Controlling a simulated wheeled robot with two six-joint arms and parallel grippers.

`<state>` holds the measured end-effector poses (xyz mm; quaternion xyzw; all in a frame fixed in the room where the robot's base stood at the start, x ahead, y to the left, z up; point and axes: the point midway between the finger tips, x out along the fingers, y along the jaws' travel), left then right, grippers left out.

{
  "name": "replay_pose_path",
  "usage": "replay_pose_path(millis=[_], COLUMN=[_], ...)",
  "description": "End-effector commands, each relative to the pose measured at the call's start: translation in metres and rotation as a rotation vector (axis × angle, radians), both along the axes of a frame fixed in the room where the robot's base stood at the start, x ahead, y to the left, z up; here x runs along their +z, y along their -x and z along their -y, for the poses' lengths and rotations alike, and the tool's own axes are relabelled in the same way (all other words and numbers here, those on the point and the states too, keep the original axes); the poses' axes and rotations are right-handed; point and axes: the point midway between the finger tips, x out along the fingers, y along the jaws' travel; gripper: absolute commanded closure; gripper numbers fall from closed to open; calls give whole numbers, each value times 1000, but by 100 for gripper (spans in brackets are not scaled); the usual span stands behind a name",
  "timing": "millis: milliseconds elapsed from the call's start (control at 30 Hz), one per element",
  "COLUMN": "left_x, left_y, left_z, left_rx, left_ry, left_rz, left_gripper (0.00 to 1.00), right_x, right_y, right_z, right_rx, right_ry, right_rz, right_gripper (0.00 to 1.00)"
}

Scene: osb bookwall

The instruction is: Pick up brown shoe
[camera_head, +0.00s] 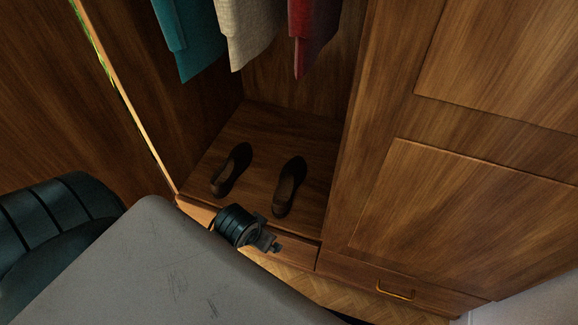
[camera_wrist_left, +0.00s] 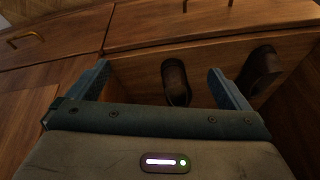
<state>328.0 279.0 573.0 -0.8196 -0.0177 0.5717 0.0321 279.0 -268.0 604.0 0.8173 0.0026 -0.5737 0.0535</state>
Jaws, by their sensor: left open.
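Two dark brown shoes stand side by side on the wardrobe floor. In the head view the right shoe (camera_head: 289,188) and the left shoe (camera_head: 231,170) are apart from each other. My left gripper (camera_head: 270,243) is at the wardrobe's front edge, in front of and below the right shoe in the picture. In the left wrist view its two fingers (camera_wrist_left: 158,70) are spread with nothing held. One shoe (camera_wrist_left: 176,82) shows between the fingers, nearer the right finger. The other shoe (camera_wrist_left: 260,70) lies beyond that finger, its near end partly hidden. My right gripper is out of view.
The wardrobe floor (camera_head: 262,130) around the shoes is otherwise bare. Teal, cream and red garments (camera_head: 244,35) hang above. A side wall with an open edge (camera_head: 150,140) bounds the left; a panelled front (camera_head: 460,200) with a drawer handle (camera_head: 396,290) is right.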

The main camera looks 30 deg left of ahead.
Motion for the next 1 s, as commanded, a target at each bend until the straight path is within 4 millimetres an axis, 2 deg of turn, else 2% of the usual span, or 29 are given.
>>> replay_pose_path(millis=[33, 267, 600, 700, 800, 1000], left_x=[-3, -19, -41, -43, -47, -77], left_y=[-13, -69, -185, -206, -217, -230], left_z=[-2, -16, -52, -60, -64, -68], left_rx=[14, 85, 248, 283, 300, 305], left_ry=[2, 17, 52, 62, 66, 68], left_rz=[8, 22, 46, 49, 51, 50], left_gripper=[0, 0, 0, 0, 0, 0], right_x=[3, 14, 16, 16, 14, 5], right_y=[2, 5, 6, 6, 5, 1], right_z=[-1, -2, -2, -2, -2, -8], right_rx=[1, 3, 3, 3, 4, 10], right_ry=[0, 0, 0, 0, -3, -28], right_rz=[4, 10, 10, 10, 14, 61], right_gripper=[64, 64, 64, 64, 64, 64])
